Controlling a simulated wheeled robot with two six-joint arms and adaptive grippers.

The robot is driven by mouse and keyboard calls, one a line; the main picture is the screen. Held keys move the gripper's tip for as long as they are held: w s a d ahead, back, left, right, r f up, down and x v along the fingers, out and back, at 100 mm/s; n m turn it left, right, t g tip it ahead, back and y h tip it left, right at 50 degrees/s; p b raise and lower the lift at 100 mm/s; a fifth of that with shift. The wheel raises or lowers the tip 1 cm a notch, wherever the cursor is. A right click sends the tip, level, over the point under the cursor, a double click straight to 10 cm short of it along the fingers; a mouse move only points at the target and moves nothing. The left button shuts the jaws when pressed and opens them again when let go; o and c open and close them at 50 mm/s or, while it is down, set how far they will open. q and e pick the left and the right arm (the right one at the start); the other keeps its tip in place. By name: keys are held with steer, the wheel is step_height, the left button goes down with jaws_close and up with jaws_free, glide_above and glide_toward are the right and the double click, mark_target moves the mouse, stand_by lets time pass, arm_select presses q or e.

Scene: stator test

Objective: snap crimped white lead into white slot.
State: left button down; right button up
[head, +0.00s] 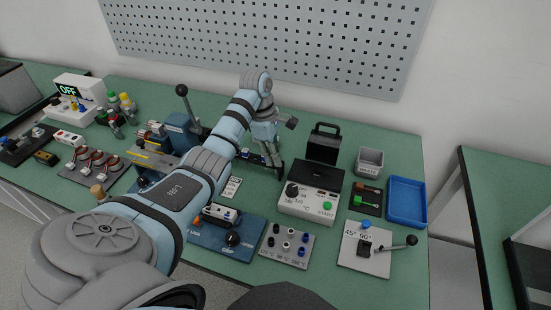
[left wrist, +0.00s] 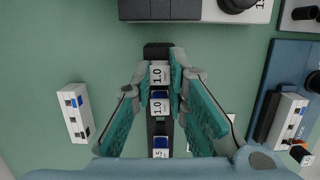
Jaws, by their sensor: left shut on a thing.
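My left gripper (head: 274,165) reaches down over the back middle of the bench. In the left wrist view its teal-padded fingers (left wrist: 162,68) are shut on a small white block marked 10 (left wrist: 160,74), at the far end of a narrow dark rack (left wrist: 158,127). More labelled blocks with blue parts sit in the rack behind it. A white connector block (head: 221,212) rests on a blue board (head: 204,236); it also shows in the left wrist view (left wrist: 288,118). I cannot make out a crimped white lead or which slot is white. My right gripper is out of view.
Right of the gripper stand a white control box (head: 310,205), a black handled box (head: 324,146), a grey bin (head: 369,161) and a blue tray (head: 407,203). A grey socket plate (head: 287,244) and an angle plate (head: 364,250) lie in front. Another white block (left wrist: 75,114) lies left of the rack.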

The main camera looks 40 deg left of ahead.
arm_select(q)
step_height(320, 180, up, 6)
steer(key=p, duration=0.5)
steer(key=shift+f, duration=0.15)
